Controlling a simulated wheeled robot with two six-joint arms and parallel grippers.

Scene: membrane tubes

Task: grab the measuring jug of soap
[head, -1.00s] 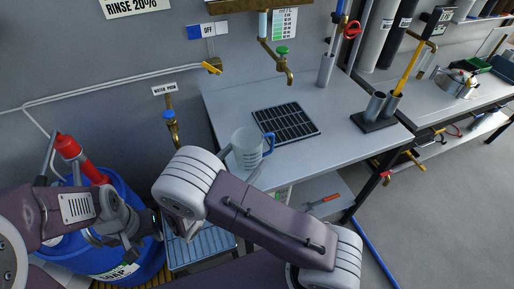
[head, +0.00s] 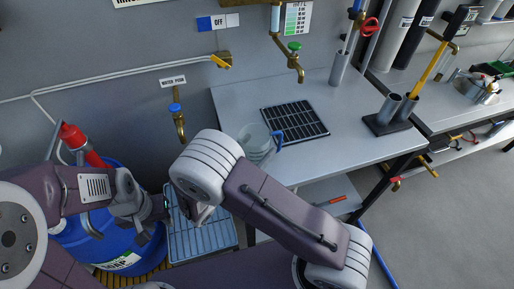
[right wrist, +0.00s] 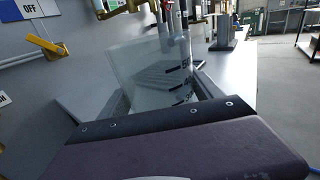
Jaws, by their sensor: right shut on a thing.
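The measuring jug (head: 252,139) is translucent with a blue handle (head: 279,141) on its right side. It is at the near left edge of the grey bench, left of the dark gridded mat, partly behind my right arm. In the right wrist view the jug (right wrist: 150,65), with dark scale marks, fills the space between the fingers. My right gripper (right wrist: 160,98) is shut on it; the head view hides the fingers. The blue soap drum (head: 150,250) stands at lower left, partly behind my left arm. My left gripper (head: 163,209) is beside it; its jaw opening is unclear.
The dark gridded mat (head: 293,121) lies on the bench (head: 350,135). A brass tap with a blue knob (head: 175,108) and one with a green knob (head: 294,47) are on the wall. A black holder with metal cups (head: 385,126) stands on the right.

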